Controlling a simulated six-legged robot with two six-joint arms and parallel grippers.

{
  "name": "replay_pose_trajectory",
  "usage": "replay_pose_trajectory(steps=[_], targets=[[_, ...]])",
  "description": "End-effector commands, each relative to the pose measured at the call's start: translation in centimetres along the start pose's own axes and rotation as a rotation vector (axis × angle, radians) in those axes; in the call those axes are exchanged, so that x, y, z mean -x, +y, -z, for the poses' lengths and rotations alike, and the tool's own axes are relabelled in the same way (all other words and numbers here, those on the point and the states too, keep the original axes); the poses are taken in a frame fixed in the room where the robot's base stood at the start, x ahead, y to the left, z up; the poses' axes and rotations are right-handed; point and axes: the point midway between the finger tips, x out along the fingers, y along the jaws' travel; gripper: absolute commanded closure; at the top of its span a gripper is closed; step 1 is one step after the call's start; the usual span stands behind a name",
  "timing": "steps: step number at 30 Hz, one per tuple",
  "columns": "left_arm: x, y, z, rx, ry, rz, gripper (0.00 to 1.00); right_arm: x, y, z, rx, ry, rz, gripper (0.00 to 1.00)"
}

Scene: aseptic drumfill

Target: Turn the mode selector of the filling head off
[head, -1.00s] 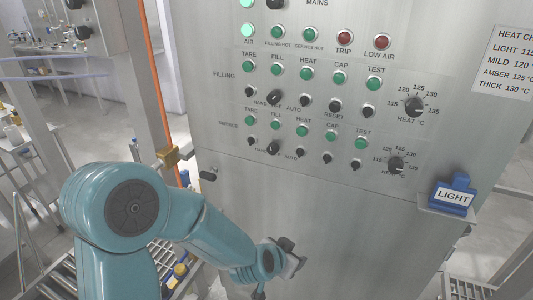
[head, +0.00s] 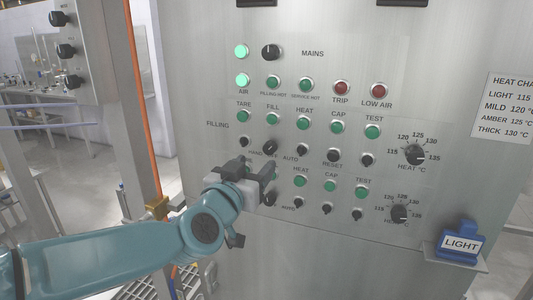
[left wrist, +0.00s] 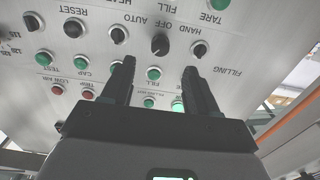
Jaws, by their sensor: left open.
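The filling mode selector (head: 270,147) is a black knob in the upper FILLING row of the steel panel, above a HAND / OFF / AUTO legend. In the left wrist view the selector (left wrist: 160,44) appears upside down, just beyond the gap between my fingers. I cannot tell for certain which position its pointer marks. My left gripper (head: 254,166) is open and empty, close in front of the panel and just below the selector. Its two dark fingers (left wrist: 158,68) stand apart and do not visibly touch the knob. My right gripper is not in view.
A similar SERVICE selector (head: 268,198) sits directly below, partly behind my gripper. Green buttons, small black knobs and a heat dial (head: 414,154) surround the selectors. The mains knob (head: 271,52) is higher up. A blue LIGHT item (head: 461,241) rests on a ledge at the right.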

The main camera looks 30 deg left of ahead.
Motion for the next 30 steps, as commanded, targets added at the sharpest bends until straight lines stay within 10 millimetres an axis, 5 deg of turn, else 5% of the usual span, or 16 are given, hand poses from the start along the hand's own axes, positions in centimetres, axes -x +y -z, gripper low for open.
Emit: replay_pose_trajectory(steps=[10,23,24,29,30], targets=[[-7.2,-0.3,0.1,-0.001,-0.003,0.0,0.41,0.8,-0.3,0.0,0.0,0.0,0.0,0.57],[-8.7,-0.3,0.0,0.0,-0.001,0.001,0.41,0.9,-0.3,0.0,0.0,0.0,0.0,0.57],[-8.7,-0.3,0.0,0.0,-0.001,0.001,0.44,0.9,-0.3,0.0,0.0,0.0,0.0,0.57],[-8.7,-0.3,0.0,0.0,-0.001,0.0,0.96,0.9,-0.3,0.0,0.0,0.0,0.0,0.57],[-8.7,-0.3,0.0,0.0,-0.001,0.0,0.97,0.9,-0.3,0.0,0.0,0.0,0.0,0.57]])
